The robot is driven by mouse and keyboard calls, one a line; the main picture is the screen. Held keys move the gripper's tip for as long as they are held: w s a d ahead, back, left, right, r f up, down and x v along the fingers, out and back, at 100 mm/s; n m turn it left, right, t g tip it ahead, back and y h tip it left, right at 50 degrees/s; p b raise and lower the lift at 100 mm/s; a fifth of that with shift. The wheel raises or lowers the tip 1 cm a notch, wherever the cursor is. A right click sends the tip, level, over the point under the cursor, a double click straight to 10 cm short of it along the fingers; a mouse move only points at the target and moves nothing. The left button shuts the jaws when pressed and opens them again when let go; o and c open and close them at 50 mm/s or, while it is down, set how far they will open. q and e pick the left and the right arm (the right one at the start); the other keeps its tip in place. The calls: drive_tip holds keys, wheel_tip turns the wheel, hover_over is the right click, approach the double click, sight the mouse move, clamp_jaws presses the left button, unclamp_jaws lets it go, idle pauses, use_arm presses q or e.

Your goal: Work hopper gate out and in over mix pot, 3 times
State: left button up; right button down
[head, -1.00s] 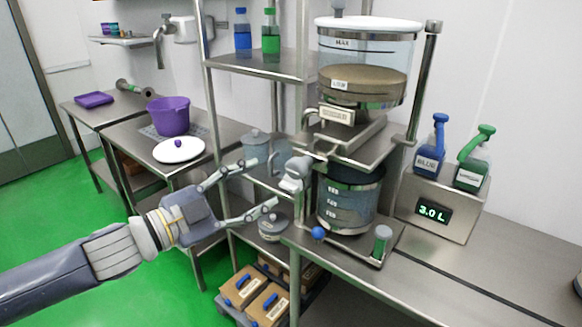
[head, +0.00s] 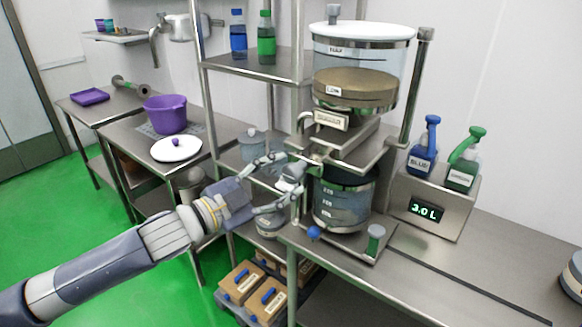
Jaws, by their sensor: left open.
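The clear hopper (head: 388,62) with brown powder and a white lid stands above the mix pot (head: 343,200). The gate assembly (head: 345,137) sits under the hopper, with a metal handle (head: 306,121) at its left end. The mix pot is a clear marked vessel on the bench, directly below. My left gripper (head: 291,174) is open. Its fingers are left of the gate and the pot, around a pale grey knob-like part (head: 292,176); I cannot tell whether they touch it. My right gripper is not in view.
A steel shelf post is close behind my left gripper.

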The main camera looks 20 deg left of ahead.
sight(287, 176)
use_arm(q)
drive_tip(key=shift+p+x, duration=0.5)
drive_tip(key=shift+x, duration=1.1)
drive_tip(key=shift+d, duration=0.1)
drive_tip(key=shift+c, duration=0.4)
